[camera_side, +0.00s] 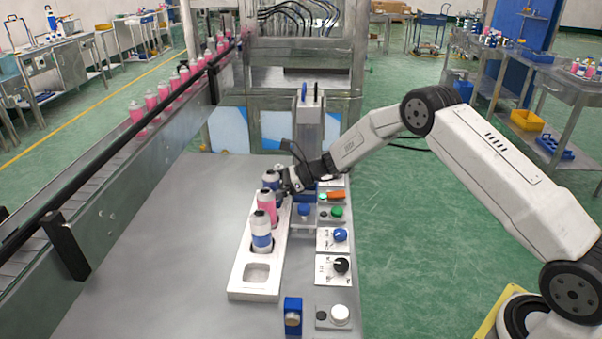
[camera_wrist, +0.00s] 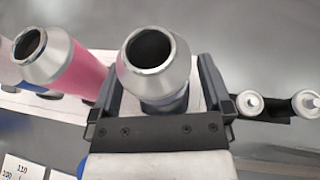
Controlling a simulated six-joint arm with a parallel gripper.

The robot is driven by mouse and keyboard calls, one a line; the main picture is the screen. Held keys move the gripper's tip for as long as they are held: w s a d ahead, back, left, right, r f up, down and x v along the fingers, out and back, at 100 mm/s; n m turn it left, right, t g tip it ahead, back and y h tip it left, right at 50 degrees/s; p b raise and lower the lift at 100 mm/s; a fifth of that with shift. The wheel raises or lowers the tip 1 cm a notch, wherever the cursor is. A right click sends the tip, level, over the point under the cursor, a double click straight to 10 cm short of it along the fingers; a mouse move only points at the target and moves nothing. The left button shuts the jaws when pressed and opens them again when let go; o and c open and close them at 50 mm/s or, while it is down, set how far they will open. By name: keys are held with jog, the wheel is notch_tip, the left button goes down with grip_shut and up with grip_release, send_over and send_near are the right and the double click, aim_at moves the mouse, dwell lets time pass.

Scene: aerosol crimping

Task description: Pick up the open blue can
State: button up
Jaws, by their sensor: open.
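The open blue can (camera_wrist: 150,65) stands between the two fingers of my gripper (camera_wrist: 160,85) in the wrist view. Its silver cone top has a dark open mouth, and a little blue body shows below. In the side view, a blue can (camera_side: 270,179) stands towards the far end of the white tray (camera_side: 247,291), with my gripper (camera_side: 285,184) right beside it. The fingers are open on either side of the can; whether they touch it cannot be told. The lower can body is hidden.
An open pink can (camera_wrist: 75,70) stands close on the left in the wrist view. In the side view, a blue-and-white can (camera_side: 262,238) stands nearer, before an empty tray socket (camera_side: 257,273). Knobs and buttons (camera_side: 340,267) line the tray's right side. The table left is clear.

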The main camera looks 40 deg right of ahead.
jog(key=shift+c, duration=0.2)
jog(key=c, duration=1.2)
jog(key=shift+r, duration=0.15)
jog(key=shift+r, duration=0.9)
jog(key=shift+s+d+r, duration=0.1)
jog(key=shift+s+r, duration=1.7)
jog(key=shift+s, duration=0.55)
jog(key=shift+s+d+r, duration=0.15)
jog(key=shift+s+r, duration=1.7)
jog(key=shift+s, duration=0.45)
jog(key=shift+s+d+r, duration=0.1)
jog(key=shift+s+r, duration=1.7)
jog(key=shift+s, duration=0.55)
